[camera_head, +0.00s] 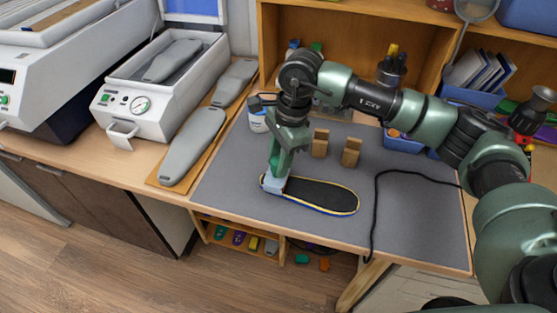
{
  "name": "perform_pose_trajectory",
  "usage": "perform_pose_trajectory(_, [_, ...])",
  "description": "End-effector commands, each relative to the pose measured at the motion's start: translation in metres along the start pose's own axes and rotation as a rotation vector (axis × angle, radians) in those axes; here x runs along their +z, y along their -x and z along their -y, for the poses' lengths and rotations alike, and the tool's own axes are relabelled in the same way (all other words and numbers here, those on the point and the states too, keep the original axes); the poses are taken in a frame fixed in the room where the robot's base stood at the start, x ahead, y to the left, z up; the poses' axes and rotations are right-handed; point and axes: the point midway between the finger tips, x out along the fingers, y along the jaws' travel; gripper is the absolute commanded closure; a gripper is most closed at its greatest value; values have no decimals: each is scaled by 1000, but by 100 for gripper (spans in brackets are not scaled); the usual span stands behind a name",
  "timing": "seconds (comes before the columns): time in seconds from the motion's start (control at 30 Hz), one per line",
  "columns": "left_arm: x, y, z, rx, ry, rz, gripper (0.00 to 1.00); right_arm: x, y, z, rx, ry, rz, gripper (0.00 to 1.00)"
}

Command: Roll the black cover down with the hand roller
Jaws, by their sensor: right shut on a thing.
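The black cover (325,195) lies flat on the grey mat, on an insole with a thin yellow and blue edge. My right gripper (284,158) points down over the left end of the cover. It is shut on the hand roller (273,185), whose pale blue-grey lower part is at that left end. A green part shows between the fingers, and the fingers hide much of the handle. I cannot tell if the roller is pressing on the cover. My left gripper is not in view.
Two wooden blocks (320,143) stand behind the cover. A black cable (376,205) crosses the mat (415,225) on the right. A white tub (257,121) stands behind the gripper. Grey foot-shaped forms (192,146) lie on a board at left, beside a white press (160,105).

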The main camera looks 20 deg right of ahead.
Motion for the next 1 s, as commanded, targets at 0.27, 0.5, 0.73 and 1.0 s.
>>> perform_pose_trajectory(0.27, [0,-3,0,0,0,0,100,-4,-2,-4,4,-1,-2,100])
perform_pose_trajectory(0.5, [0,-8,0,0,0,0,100,-16,-1,-16,4,-1,-3,100])
perform_pose_trajectory(0.73, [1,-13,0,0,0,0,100,-26,1,-27,5,-1,-1,100])
perform_pose_trajectory(1.0, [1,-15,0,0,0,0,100,-31,2,-32,5,0,-2,100])
